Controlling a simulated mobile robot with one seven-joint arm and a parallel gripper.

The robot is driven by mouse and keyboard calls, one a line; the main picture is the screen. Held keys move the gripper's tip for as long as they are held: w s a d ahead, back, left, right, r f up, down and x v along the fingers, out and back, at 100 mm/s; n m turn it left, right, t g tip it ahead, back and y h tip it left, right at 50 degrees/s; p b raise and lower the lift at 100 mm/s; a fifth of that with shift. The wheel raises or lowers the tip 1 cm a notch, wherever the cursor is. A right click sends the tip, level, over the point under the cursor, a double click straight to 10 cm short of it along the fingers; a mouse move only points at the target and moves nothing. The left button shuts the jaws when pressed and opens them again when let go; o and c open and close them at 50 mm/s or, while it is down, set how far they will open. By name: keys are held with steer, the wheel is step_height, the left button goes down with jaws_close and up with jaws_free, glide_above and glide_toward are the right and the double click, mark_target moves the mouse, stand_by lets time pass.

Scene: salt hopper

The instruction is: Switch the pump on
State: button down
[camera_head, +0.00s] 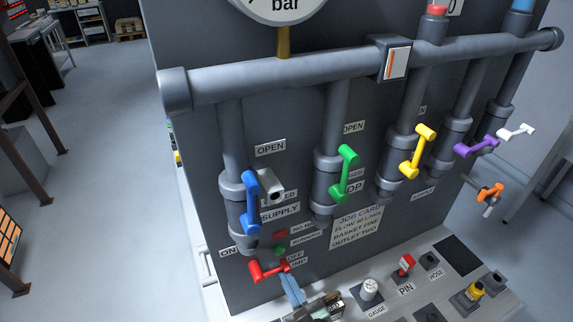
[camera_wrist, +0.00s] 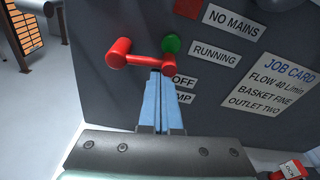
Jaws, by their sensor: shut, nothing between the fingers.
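The red pump lever (camera_head: 268,271) is low on the dark panel, between the ON label (camera_head: 228,251) and the OFF label (camera_head: 296,257). In the wrist view the lever (camera_wrist: 142,59) lies nearly level, its thick handle end at the left, on the ON side. My gripper (camera_head: 287,277) is shut and empty, its blue fingers upright in the wrist view (camera_wrist: 161,75). The fingertips are just below the lever's right end; I cannot tell whether they touch. The green lamp (camera_wrist: 171,44) is beside RUNNING and the red lamp (camera_wrist: 188,8) beside NO MAINS.
Above are the blue valve handle (camera_head: 250,203), green handle (camera_head: 346,173), yellow handle (camera_head: 418,152) and purple handle (camera_head: 476,146) on grey pipes. A bench (camera_head: 400,308) with a gauge knob (camera_head: 370,290) and red PIN block (camera_head: 406,266) is at the right.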

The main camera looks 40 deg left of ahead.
steer(key=s+a+r+n+t+b, duration=0.1)
steer(key=s+r+n+t+b, duration=0.1)
steer(key=r+n+b, duration=0.4)
steer(key=s+n+b, duration=0.1)
steer(key=n+b, duration=0.4)
steer(key=n, duration=0.4)
steer(key=shift+s+a+y, duration=0.25)
steer(key=shift+y, duration=0.05)
stand_by(0.5)
